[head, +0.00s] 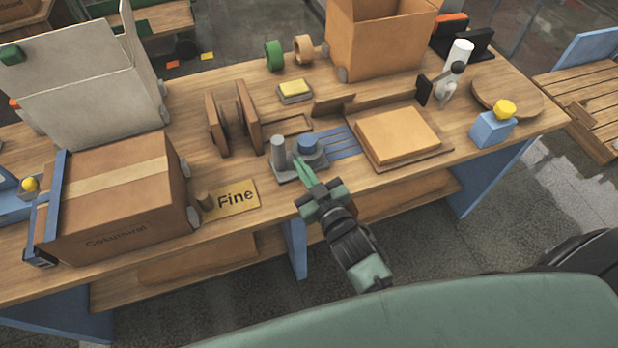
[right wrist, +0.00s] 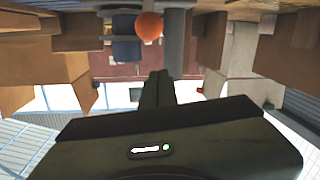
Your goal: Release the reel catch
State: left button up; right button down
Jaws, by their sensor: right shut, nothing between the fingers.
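A wooden reel-like frame with two upright brown plates (head: 247,118) stands on the workbench in the head view. Just in front of it is a small grey fixture with an upright grey cylinder (head: 278,152) and a blue round knob (head: 308,144). I cannot tell for sure which part is the reel catch. My right gripper (head: 301,168) is shut and empty, its fingertips at the front of this fixture; contact cannot be told. In the right wrist view the shut fingers (right wrist: 158,80) point toward an orange ball (right wrist: 149,26) and a dark blue cylinder (right wrist: 126,40). My left gripper is out of view.
A tray with a tan slab (head: 398,136) lies right. A blue block with a yellow knob (head: 491,129) is near the right end.

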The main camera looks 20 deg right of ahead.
jog(key=f, duration=0.1)
jog(key=s+f, duration=0.1)
jog(key=s+d+f, duration=0.1)
jog(key=shift+f, duration=0.3)
jog(key=shift+w, duration=0.1)
jog(key=shift+s+d+f+b, duration=0.1)
jog(key=shift+s+f+b, duration=0.3)
jog(key=shift+f, duration=0.45)
